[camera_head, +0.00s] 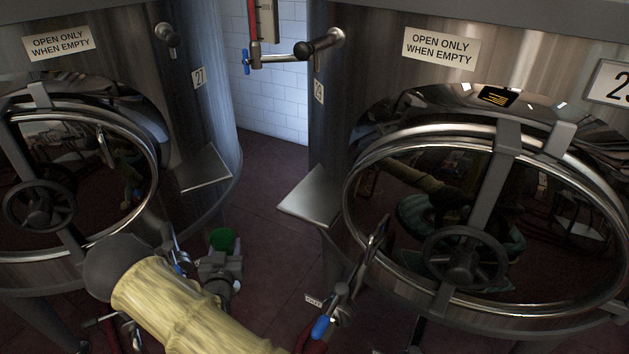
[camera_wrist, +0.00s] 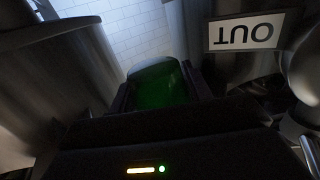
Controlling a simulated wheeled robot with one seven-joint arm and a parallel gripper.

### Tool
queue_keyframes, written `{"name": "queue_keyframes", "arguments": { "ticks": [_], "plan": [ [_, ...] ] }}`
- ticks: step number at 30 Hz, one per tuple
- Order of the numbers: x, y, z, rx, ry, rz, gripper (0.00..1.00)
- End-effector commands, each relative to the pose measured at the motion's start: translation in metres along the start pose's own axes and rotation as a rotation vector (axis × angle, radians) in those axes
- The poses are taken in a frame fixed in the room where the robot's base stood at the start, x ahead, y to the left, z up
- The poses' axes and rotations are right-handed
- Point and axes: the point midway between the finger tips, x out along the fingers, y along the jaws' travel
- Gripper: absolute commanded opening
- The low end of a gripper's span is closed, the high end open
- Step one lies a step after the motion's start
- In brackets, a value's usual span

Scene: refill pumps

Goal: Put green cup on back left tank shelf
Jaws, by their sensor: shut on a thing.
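The green cup (camera_head: 223,239) is held at the end of my arm, between the two large steel tanks in the head view. My gripper (camera_head: 222,257) is shut on it. In the wrist view the cup (camera_wrist: 160,91) sits between the dark fingers, which hide its lower part. A flat metal shelf (camera_head: 205,169) juts from the left tank, up and left of the cup. Another metal shelf (camera_head: 311,196) juts from the right tank, up and right of the cup. The cup is apart from both shelves, and both look empty.
The left tank (camera_head: 195,100) and right tank (camera_head: 350,80) have round hatches with handwheels. A valve pipe with a blue handle (camera_head: 321,327) stands right of my arm. The gap between the tanks is open over the dark red floor (camera_head: 268,170). An OUT sign (camera_wrist: 243,33) shows in the wrist view.

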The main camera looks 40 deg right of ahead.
Motion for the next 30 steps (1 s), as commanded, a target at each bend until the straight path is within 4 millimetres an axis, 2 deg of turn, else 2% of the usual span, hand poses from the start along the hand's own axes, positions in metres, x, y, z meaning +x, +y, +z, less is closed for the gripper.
{"name": "queue_keyframes", "arguments": {
  "ticks": [1,3,12,18,24,30],
  "plan": [
    [0.002,0.005,-0.033,0.01,0.002,0.056,0.22],
    [0.004,0.012,-0.058,0.014,0.002,0.133,0.22],
    [0.004,0.041,-0.153,0.028,0.002,0.451,0.22],
    [-0.003,0.056,-0.207,0.035,0.001,0.637,0.22],
    [-0.013,0.064,-0.249,0.041,0.002,0.78,0.22],
    [-0.017,0.065,-0.26,0.041,0.001,0.833,0.22]
  ]
}}
